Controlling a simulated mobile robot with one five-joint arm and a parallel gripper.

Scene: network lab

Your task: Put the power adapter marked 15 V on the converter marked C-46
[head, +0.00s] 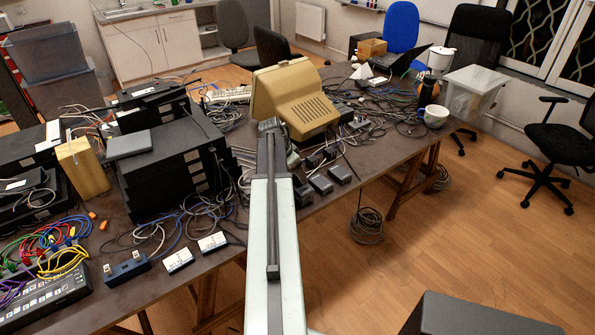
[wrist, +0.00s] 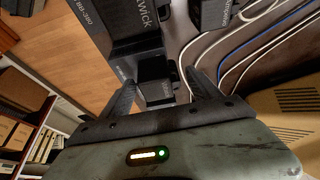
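In the wrist view my gripper (wrist: 160,79) has its two fingers apart, one on each side of a small black block (wrist: 155,88), which looks like an adapter. Narrow gaps seem to show beside it; contact is unclear. Its print is too small to read. Several black adapter-like blocks lie beside my arm in the head view, among them one block (head: 320,184) and another (head: 340,174). My arm hides the gripper's fingertips there. Two small boxes with white labels, one left (head: 178,261) and one right (head: 212,243), lie near the table's front edge. I cannot make out 15 V or C-46.
A beige monitor-like case (head: 293,98) stands just beyond my arm. Stacked black equipment (head: 175,160) is on the left, with loose cables around it. A larger black device (wrist: 118,20) lies beyond the block in the wrist view. White and blue cables (wrist: 262,40) run at right.

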